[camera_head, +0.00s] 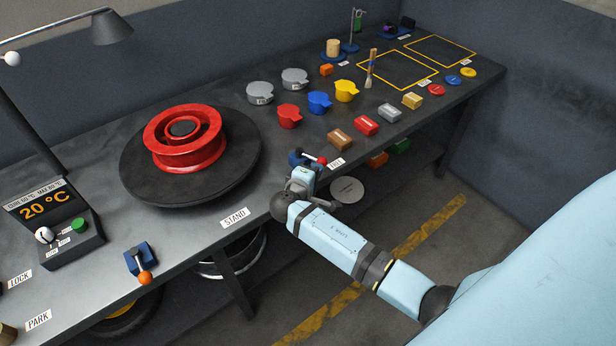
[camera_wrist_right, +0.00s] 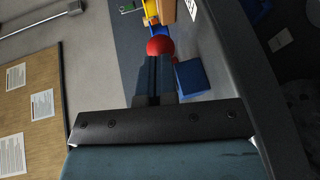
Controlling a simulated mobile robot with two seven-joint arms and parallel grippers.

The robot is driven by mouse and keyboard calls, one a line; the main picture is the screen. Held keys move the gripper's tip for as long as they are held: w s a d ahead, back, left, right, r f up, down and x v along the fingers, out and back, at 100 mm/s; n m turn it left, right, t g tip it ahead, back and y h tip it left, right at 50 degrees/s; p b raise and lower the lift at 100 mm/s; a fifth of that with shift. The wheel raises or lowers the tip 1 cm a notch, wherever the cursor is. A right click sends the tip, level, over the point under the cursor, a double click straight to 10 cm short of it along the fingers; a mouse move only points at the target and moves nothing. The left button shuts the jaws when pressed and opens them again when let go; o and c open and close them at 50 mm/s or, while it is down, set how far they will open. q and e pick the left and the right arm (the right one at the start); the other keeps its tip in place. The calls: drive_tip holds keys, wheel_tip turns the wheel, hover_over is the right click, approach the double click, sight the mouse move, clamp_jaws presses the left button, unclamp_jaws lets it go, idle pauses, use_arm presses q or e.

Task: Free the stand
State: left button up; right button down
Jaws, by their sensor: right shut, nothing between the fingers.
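The stand is a round black turntable (camera_head: 233,171) on the bench, with a red wheel rim (camera_head: 186,139) lying on it. A lever with a red ball knob (camera_head: 321,160) on a blue base (camera_head: 299,159) sits at the bench's front edge, right of the stand. My right gripper (camera_head: 302,177) is shut and empty beside this lever. In the right wrist view the red ball (camera_wrist_right: 160,46) shows just beyond the closed fingertips (camera_wrist_right: 157,61), and the blue base (camera_wrist_right: 192,78) is beside them. Whether they touch is unclear. My left gripper is not in view.
A second lever with an orange knob (camera_head: 145,277) is at the front left, near a control box (camera_head: 62,240) reading 20 °C. A lamp (camera_head: 108,27) rises at the left. Coloured cups and blocks, including a red block (camera_head: 366,125), fill the bench's right part.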

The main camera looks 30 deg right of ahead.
drive_tip(key=shift+w+d+f, duration=0.1)
drive_tip(key=shift+w+d, duration=0.05)
drive_tip(key=shift+d, duration=0.2)
